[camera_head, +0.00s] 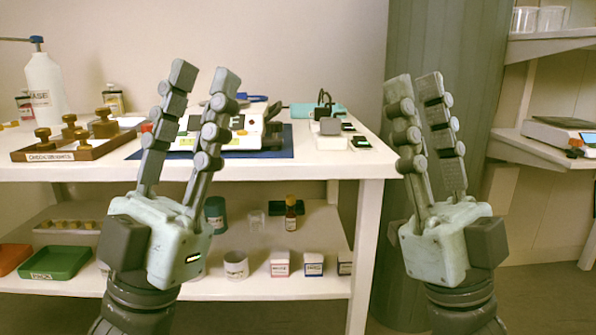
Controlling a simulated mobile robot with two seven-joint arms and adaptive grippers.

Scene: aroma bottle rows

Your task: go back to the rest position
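Both my grippers are raised upright in front of the white table (350,172), apart from each other. My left gripper (204,77) has its two fingers spread and nothing held between them. It stands in front of the table's middle and hides part of what lies there. My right gripper (414,86) is also open and empty. It stands to the right of the table's end, in front of a grey-green column (430,30).
A wooden tray (70,154) with brass knobbed pieces and a white pump bottle (43,85) are at left on the table. A blue mat (285,145) carries a white device. Shelves (540,150) stand right.

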